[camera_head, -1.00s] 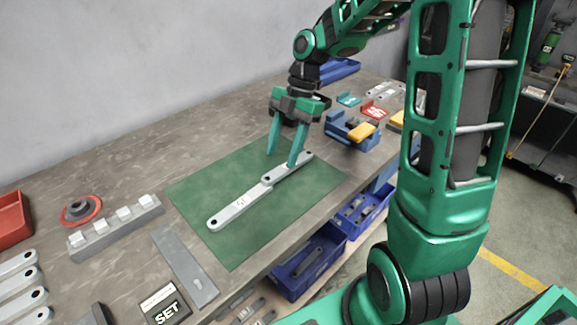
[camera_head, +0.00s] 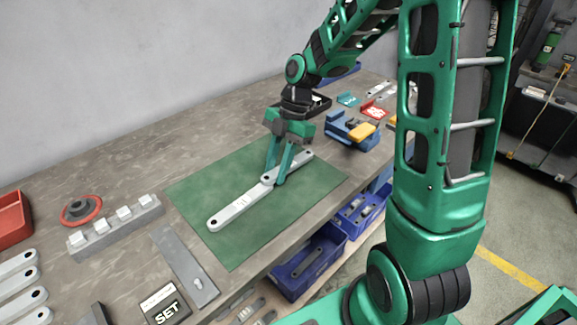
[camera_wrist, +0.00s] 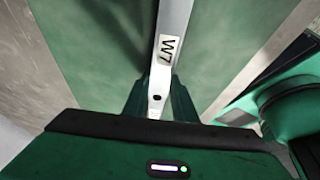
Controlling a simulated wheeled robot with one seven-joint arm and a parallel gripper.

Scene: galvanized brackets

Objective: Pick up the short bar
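Two light grey metal bars lie end to end, or slightly overlapping, on a green mat (camera_head: 215,180). The left bar (camera_head: 230,210) carries a small label; the right bar (camera_head: 298,163) reaches toward the mat's far right. Which is shorter is hard to tell. My gripper (camera_head: 274,179) points down near where the bars meet, its fingertips low at the bar. In the wrist view a bar (camera_wrist: 174,20) labelled W7, with a hole, runs between my two fingers (camera_wrist: 160,90). The fingers flank it closely; whether they press on it cannot be seen. Part of the joint is hidden by the fingers.
A grey block with white pegs (camera_head: 115,224), a flat grey plate (camera_head: 183,262) and a SET sign (camera_head: 165,304) lie left of the mat. A blue fixture with a yellow part (camera_head: 352,132) stands right. Blue bins (camera_head: 308,270) sit below the table edge.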

